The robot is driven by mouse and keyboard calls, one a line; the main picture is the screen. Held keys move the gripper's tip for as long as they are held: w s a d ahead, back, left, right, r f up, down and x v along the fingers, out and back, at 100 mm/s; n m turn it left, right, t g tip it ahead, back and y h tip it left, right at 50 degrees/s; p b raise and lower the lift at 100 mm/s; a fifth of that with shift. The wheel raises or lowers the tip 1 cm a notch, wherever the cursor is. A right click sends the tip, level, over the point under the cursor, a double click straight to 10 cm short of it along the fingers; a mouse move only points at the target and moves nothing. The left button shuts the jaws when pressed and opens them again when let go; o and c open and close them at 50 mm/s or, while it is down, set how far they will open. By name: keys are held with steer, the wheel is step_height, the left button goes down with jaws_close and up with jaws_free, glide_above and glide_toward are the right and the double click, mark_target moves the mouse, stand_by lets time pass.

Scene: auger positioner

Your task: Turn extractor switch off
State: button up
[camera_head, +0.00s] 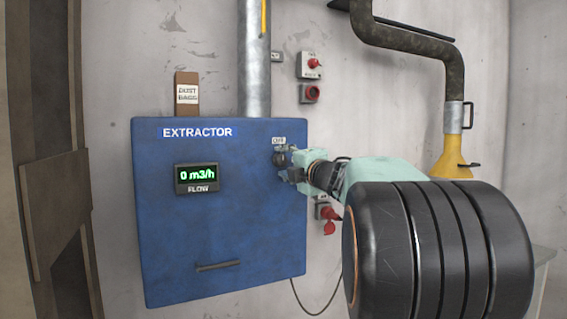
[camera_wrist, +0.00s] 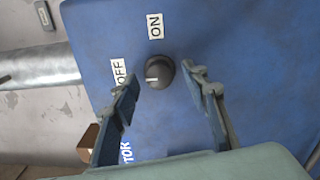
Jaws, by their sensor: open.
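The extractor (camera_head: 165,245) is a blue box on the wall, and its green display (camera_head: 198,178) reads 0 m3/h. Its switch is a round dark knob (camera_wrist: 160,74) with a white pointer mark. In the wrist view the mark points left, toward the OFF label (camera_wrist: 118,73); the ON label (camera_wrist: 155,26) is above the knob. My gripper (camera_wrist: 164,79) is open, with one finger on each side of the knob and small gaps visible between. In the head view my gripper (camera_head: 288,164) is at the box's upper right and mostly covers the knob.
Red wall switches (camera_head: 311,65) are above and right of the box, and another red switch (camera_head: 329,214) is behind my arm. A grey vertical pipe (camera_head: 255,75) rises from the box. A dark bent pipe with a yellow funnel (camera_head: 452,160) hangs at right.

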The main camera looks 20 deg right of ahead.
steer(key=s, duration=1.1)
steer(key=shift+s+d, duration=0.2)
steer(key=shift+d+f, duration=0.1)
